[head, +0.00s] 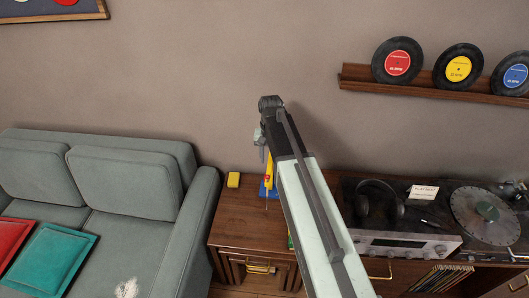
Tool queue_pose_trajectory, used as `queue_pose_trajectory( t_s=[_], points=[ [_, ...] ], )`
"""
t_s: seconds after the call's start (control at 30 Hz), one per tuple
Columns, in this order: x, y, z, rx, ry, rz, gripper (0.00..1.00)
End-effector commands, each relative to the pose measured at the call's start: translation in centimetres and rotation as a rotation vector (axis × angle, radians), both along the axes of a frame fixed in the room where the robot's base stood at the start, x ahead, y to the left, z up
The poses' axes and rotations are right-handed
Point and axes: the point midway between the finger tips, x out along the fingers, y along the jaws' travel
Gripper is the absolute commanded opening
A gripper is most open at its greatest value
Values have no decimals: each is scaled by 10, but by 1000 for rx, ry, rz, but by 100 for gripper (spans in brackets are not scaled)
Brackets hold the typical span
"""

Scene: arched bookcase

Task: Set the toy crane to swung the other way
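The toy crane (269,171) stands on the wooden cabinet, mostly hidden behind my arm. A strip of its yellow upright part and some blue (263,191) low down show at the arm's left edge. I cannot tell which way its boom points. My gripper (262,148) is small in view at the far end of my arm, above the cabinet and close to the yellow part in the picture. Whether it touches the crane, and whether its fingers are open or shut, I cannot tell.
A small yellow block (233,180) lies at the cabinet's (233,215) back left. A grey sofa (120,200) stands left. Headphones (379,203), a receiver (405,243) and a turntable (488,214) fill the right. A record shelf (430,88) juts from the wall.

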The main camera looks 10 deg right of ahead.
Motion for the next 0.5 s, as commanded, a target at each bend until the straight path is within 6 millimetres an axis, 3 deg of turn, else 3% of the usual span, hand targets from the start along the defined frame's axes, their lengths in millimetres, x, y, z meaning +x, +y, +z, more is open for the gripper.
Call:
queue_pose_trajectory(
  t_s=[0.27, 0.5],
  points=[
    [1, 3, -11, 0, 0, 1, 40],
    [1, 4, -49, 0, 0, 3, 40]
  ],
)
